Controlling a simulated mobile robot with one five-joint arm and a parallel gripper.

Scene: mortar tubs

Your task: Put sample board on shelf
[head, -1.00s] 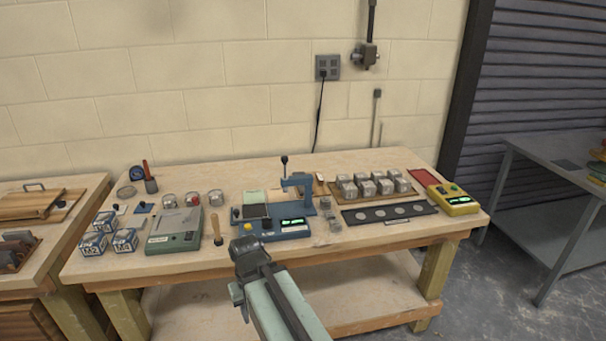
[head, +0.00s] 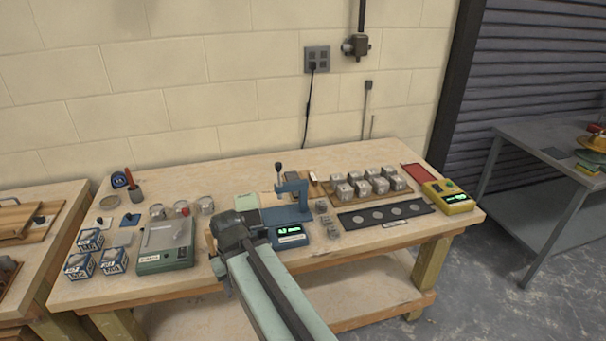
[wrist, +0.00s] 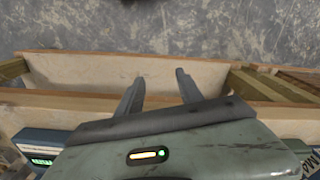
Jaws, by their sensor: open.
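A dark flat board (head: 360,219) with several round pale discs lies on the workbench, right of the blue press; it may be the sample board. A wooden board (head: 352,199) carrying several grey cubes lies behind it. The bench's lower shelf (head: 370,299) is bare where it shows, and it also shows in the wrist view (wrist: 160,68). My gripper (wrist: 157,76) is open and empty, its two dark fingers apart over the bench's front edge and shelf. In the head view its fingers are hidden by my arm, in front of the blue press.
The blue press (head: 292,220) with a lit display stands mid-bench. A green-grey scale (head: 166,245) and several blue-white boxes (head: 80,266) stand left. A yellow meter (head: 449,197) is at the right end. A grey metal table (head: 545,160) stands farther right, with open floor between.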

